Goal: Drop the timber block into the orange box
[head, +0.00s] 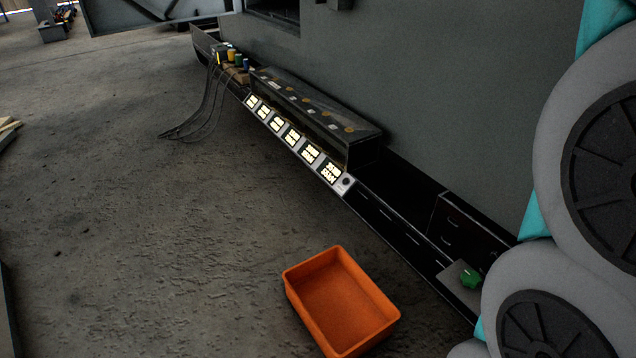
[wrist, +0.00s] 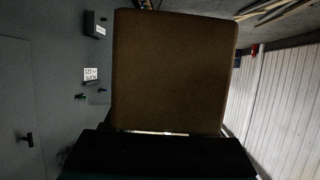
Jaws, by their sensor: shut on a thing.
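The orange box (head: 340,304) sits on the grey floor in the lower middle of the head view. It is open at the top, and the part of its inside that shows is empty. The timber block (wrist: 172,72) is a large brown shape in the middle of the wrist view. My gripper (wrist: 165,140) is a dark shape at the bottom of the wrist view, shut on the block. The fingertips are mostly hidden. Neither the block nor my gripper shows in the head view, and the box does not show in the wrist view.
A long dark bench (head: 385,218) with lit labels runs along the grey wall, right of the box. A black case (head: 315,115) and a green knob (head: 470,279) are on it. Cables (head: 203,105) hang to the floor. The floor left of the box is clear.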

